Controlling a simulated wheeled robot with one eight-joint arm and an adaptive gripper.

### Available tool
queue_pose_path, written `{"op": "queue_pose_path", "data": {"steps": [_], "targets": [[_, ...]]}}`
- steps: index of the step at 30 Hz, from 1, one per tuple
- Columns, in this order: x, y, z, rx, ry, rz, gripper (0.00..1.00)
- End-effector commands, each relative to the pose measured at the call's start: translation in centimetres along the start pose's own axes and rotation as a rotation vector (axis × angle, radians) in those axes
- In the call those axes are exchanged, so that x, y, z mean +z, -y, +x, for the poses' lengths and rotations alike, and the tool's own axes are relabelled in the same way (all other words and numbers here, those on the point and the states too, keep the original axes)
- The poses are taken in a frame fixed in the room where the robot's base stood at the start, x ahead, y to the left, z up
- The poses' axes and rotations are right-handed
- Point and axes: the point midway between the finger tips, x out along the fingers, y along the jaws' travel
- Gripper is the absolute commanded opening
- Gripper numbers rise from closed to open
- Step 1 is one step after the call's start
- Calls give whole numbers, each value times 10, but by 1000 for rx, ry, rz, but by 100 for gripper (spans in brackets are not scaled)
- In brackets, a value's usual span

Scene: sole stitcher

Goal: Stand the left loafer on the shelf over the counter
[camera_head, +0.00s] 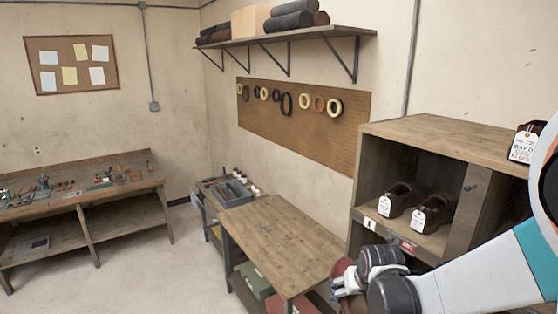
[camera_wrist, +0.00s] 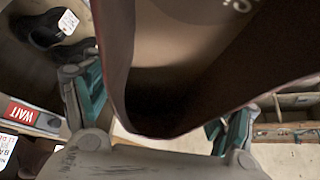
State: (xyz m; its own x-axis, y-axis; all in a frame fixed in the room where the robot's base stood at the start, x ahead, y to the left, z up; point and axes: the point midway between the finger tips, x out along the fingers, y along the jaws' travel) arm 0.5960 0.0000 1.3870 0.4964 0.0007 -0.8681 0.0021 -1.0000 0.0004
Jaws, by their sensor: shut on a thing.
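My gripper (camera_head: 350,282) is at the lower right of the head view, in front of the cubby cabinet. It is shut on a reddish-brown loafer (camera_head: 341,267), mostly hidden behind my wrist. In the wrist view the loafer (camera_wrist: 185,70) fills the middle between the teal finger pads, its dark opening towards the camera. I cannot tell from its shape whether it is the left one. The wall shelf (camera_head: 290,36) runs high above the pegboard. A wooden counter (camera_head: 275,240) stands below, left of my gripper.
The cabinet (camera_head: 455,137) holds two dark tagged loafers (camera_head: 415,207) in one bay, and another tagged item (camera_head: 528,145) is on its top. Rolls (camera_head: 289,21) and a pale box (camera_head: 250,21) occupy the wall shelf. A tool-covered workbench (camera_head: 75,190) stands left. The wooden counter top is nearly clear.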

Motion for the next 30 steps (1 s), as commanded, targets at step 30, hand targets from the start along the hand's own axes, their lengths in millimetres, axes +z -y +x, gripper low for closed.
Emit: {"op": "queue_pose_path", "data": {"steps": [30], "targets": [[102, 0, 178, 1, 0, 2, 39]]}}
